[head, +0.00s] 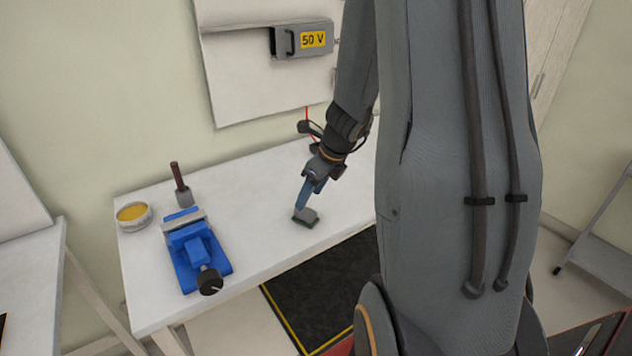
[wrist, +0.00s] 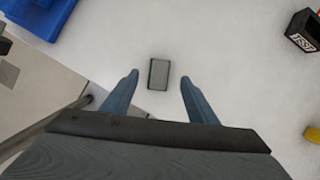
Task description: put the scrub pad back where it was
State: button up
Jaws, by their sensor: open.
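The scrub pad (head: 304,221) is a small grey block with a dark green edge, lying on the white table (head: 260,205) near its front edge. My gripper (head: 307,203) points down at the pad, and in the head view one blue finger overlaps it. In the wrist view the pad (wrist: 159,74) shows between the two spread blue fingertips of my gripper (wrist: 159,77), with a gap on each side. The gripper is open and holds nothing. I cannot tell exactly how high the fingertips are above the table.
A blue vise (head: 197,252) stands left on the table, with a round tin of yellow stuff (head: 134,215) and a dark handle in a grey holder (head: 181,186) behind. A black lettered block (wrist: 303,30) lies right in the wrist view. The table between vise and pad is clear.

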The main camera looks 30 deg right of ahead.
jog(key=s+a+r+n, duration=0.2)
jog(key=s+a+n, duration=0.2)
jog(key=n, duration=0.6)
jog(key=s+a+r+n+g+h, duration=0.1)
jog(key=s+a+n, duration=0.3)
jog(key=n, duration=0.6)
jog(key=s+a+r+n+g, duration=0.1)
jog(key=s+a+r+n, duration=0.2)
jog(key=s+a+n, duration=0.2)
jog(key=a+n, duration=0.3)
jog(key=n, duration=0.3)
jog(key=shift+h, duration=0.4)
jog(key=shift+s+f, duration=0.1)
jog(key=shift+f+g+b, duration=0.4)
jog(key=shift+f+b, duration=0.55)
jog(key=shift+f, duration=0.3)
